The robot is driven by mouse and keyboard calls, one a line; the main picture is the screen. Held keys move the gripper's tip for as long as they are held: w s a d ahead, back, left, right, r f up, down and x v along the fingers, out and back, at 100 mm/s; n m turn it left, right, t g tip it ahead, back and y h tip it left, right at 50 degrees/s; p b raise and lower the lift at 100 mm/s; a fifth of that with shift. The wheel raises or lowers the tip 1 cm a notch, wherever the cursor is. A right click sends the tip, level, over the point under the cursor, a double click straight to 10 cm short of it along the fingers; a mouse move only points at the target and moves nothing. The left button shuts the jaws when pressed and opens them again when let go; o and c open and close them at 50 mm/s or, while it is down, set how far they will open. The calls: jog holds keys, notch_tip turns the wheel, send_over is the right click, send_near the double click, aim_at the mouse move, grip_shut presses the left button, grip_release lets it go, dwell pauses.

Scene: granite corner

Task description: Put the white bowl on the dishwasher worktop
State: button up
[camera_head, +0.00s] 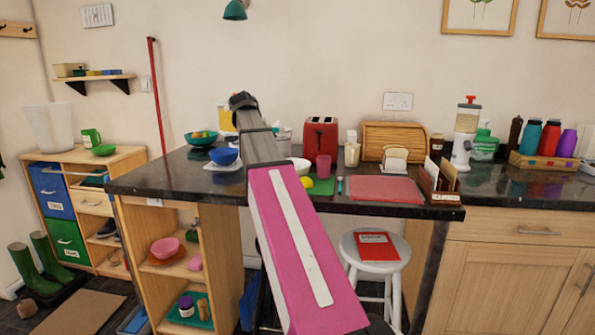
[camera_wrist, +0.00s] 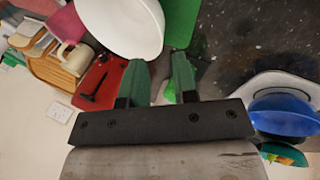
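The white bowl (camera_wrist: 122,24) shows large at the top of the wrist view, cut off by the frame edge. In the head view a sliver of the white bowl (camera_head: 301,165) shows on the dark worktop (camera_head: 375,207), just right of my arm. My gripper (camera_wrist: 160,72) has two green fingers spread apart with nothing between them. The bowl lies just beyond the fingertips; the left finger overlaps its edge in the picture, and I cannot tell whether they touch. In the head view my arm hides the fingers. I cannot identify a dishwasher.
A blue bowl (camera_head: 224,156) stands left of my arm, with a fruit bowl (camera_head: 201,138) behind. A red toaster (camera_head: 321,138), pink cup (camera_head: 323,166) and green board (camera_head: 321,186) are close on the right. The right-hand worktop (camera_head: 520,185) has bare granite along its front.

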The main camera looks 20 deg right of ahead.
jog(key=x, duration=1.1)
jog(key=shift+s+r, duration=0.1)
jog(key=shift+s, duration=0.1)
grip_shut()
